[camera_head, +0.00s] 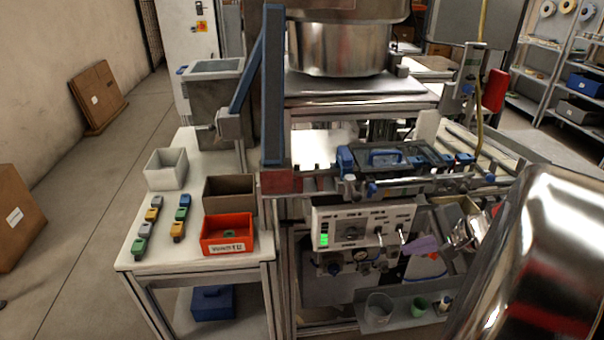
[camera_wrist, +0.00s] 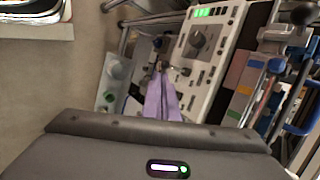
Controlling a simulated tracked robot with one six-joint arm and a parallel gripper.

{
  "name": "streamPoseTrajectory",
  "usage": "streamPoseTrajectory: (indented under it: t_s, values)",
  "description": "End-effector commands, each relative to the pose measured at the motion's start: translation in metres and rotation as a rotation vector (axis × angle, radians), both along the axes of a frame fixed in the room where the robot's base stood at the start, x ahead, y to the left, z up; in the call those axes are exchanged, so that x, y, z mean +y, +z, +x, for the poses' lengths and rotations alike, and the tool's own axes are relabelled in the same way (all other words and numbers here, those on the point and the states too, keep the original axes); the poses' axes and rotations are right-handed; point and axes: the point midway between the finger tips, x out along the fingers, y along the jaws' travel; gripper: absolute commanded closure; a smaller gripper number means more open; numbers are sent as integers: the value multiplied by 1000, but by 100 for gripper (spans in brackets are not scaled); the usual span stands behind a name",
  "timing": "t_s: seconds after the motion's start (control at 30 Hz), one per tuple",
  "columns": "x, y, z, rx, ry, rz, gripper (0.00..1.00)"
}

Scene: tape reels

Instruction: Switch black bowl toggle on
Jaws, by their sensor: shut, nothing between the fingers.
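A white control panel (camera_head: 340,216) faces me below the machine. It carries a dark round knob (camera_head: 351,232), lit green lights (camera_head: 324,239) and small metal toggles (camera_head: 379,232); one of them is close to my gripper (camera_head: 412,246). In the wrist view the panel (camera_wrist: 211,75) lies to the right of my gripper (camera_wrist: 160,75), with the knob (camera_wrist: 198,41) above. The purple fingers are shut and empty, their tips by a toggle at the panel's lower edge. I cannot tell whether they touch it. The labels are too small to read.
Beneath the panel are a pressure gauge, fittings and a grey shelf (camera_head: 400,318) with a clear cup (camera_head: 378,309) and a green cup (camera_head: 420,307). Rails and blue-handled parts (camera_head: 385,157) sit above. A white table (camera_head: 150,255) with bins stands left.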

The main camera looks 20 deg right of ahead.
Motion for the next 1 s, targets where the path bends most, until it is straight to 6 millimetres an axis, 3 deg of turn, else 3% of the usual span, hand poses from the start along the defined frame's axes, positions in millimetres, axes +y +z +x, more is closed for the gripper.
streamPoseTrajectory:
  t_s: [0.1, 0.23, 0.67, 1.0]
  values:
    - [-19, 0, -6, -38, -101, 68, 100]
    - [-26, 0, -8, -57, -144, 96, 100]
    - [-26, -2, -7, -58, -147, 98, 100]
    - [-22, -31, 18, -56, -146, 101, 100]
